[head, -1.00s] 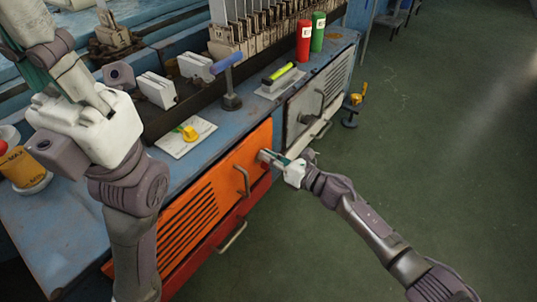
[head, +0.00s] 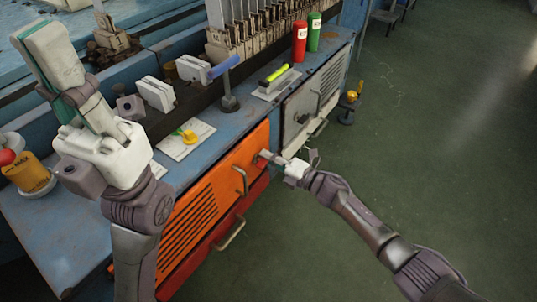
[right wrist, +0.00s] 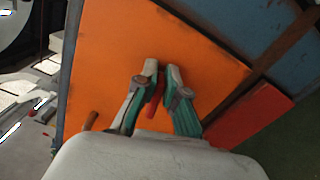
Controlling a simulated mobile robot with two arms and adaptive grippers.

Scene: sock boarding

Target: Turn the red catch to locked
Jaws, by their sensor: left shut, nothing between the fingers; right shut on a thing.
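The red catch (head: 262,161) sits at the upper right of the orange door (head: 192,209). My right gripper (head: 266,157) reaches it from the right and is shut on it. In the right wrist view the red catch (right wrist: 155,97) shows as a short red bar between the fingers (right wrist: 164,82), in front of the orange panel (right wrist: 130,40). The fingers hide part of the catch, and I cannot read its locked or unlocked position. My left gripper (head: 42,48) is shut and empty, raised at the far left, away from the door.
A grey door (head: 300,112) stands right of the orange one. On the blue bench are a blue-handled lever (head: 226,80), a yellow knob on a plate (head: 189,136), and red (head: 300,42) and green (head: 314,32) cylinders. The green floor (head: 430,130) at right is clear.

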